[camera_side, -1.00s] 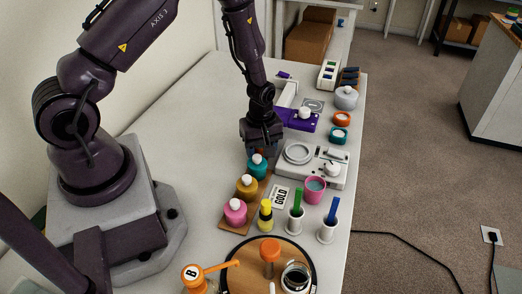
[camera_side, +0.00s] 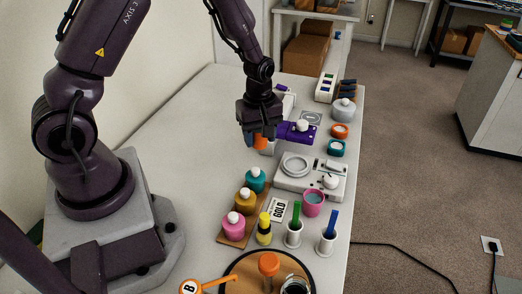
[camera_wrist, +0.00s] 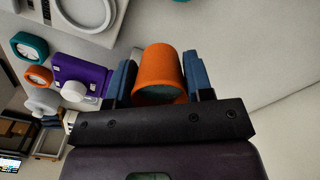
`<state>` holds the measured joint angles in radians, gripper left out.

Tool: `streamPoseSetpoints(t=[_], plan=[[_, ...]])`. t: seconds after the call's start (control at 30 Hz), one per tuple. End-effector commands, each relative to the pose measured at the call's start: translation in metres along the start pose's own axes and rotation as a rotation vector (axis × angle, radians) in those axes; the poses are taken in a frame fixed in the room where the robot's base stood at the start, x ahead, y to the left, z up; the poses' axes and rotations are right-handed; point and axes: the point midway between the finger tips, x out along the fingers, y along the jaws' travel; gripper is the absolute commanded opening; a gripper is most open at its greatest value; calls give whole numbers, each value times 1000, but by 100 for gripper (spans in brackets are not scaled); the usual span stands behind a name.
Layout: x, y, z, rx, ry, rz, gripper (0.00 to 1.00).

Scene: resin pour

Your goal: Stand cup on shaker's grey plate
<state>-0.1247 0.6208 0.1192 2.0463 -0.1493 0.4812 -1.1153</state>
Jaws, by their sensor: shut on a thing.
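My gripper (camera_side: 259,132) is shut on an orange cup (camera_side: 261,142). In the side view most of the cup is hidden by my gripper. The shaker (camera_side: 310,186) is a white machine with a round, rimmed grey plate (camera_side: 295,165) and a white knob; the plate looks empty. The cup is above and to the left of the plate, apart from it. The grey plate's ring also shows at the top left of the wrist view (camera_wrist: 89,12).
A purple device (camera_side: 296,132) stands close beside my gripper. Teal (camera_side: 255,180), amber (camera_side: 246,201) and pink (camera_side: 234,225) bottles, a pink cup (camera_side: 313,203) and stick holders (camera_side: 293,234) stand in front.

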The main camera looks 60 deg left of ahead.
Motion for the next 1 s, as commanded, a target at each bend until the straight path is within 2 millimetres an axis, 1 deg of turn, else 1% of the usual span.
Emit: streamPoseSetpoints(t=[0.07,0.13,0.2,0.3,0.4,0.53,0.6,0.63,0.77,1.0], plan=[[-12,4,5,18,1,4,25],[-28,9,16,49,1,6,25],[-47,8,30,86,1,9,25],[-68,-5,51,91,-1,8,25],[-82,-25,66,60,-1,6,25],[-87,-50,73,-19,-1,3,25],[-84,-58,72,-65,0,2,25],[-82,-59,71,-80,0,1,25],[-74,-42,68,-106,3,2,25],[-47,15,59,-105,1,2,25]])
